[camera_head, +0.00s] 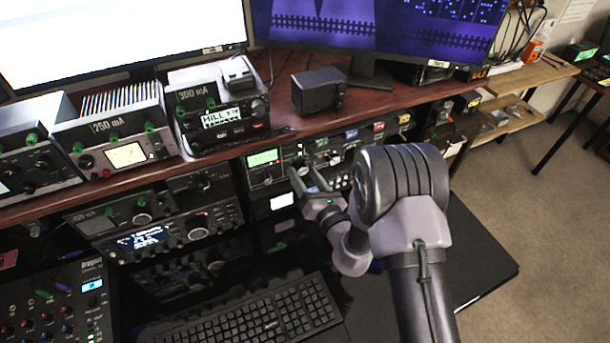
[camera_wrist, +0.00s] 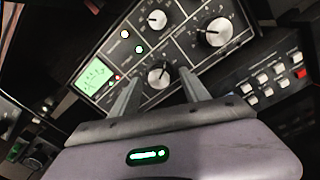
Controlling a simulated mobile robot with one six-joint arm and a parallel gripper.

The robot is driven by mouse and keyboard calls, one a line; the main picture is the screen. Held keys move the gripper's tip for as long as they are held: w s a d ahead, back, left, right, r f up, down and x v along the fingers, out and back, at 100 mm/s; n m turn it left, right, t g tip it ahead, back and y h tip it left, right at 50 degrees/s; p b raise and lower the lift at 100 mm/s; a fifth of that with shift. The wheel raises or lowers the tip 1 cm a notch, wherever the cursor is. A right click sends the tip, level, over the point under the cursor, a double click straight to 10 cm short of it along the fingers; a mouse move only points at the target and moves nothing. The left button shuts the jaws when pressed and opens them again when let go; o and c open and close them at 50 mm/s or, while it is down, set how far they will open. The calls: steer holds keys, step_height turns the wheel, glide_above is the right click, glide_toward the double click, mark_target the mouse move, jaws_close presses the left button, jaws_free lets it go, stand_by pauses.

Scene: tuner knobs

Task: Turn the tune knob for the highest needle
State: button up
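The tuner (camera_head: 268,176) is a dark unit on the shelf under the desk's upper board, with a lit green meter (camera_head: 263,158). In the wrist view the meter (camera_wrist: 94,76) is at the left of the tilted panel; its needle is too small to read. Three knobs show there: a small upper knob (camera_wrist: 156,19), a large right knob (camera_wrist: 214,32) and a lower knob (camera_wrist: 158,75). My gripper (camera_wrist: 159,77) is open, its fingertips on either side of the lower knob with gaps visible. I cannot tell their depth or any contact. The head view shows my gripper (camera_head: 304,174) at the tuner's front.
A unit with buttons, one red (camera_wrist: 299,72), adjoins the tuner's right side. A keyboard (camera_head: 255,315) lies on the black desk below. Radios (camera_head: 165,222) stand left of the tuner, and a small black box (camera_head: 318,91) sits on the board above.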

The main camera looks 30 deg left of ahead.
steer(key=v, duration=1.7)
steer(key=shift+s, duration=0.25)
steer(key=shift+d, duration=0.1)
stand_by(0.7)
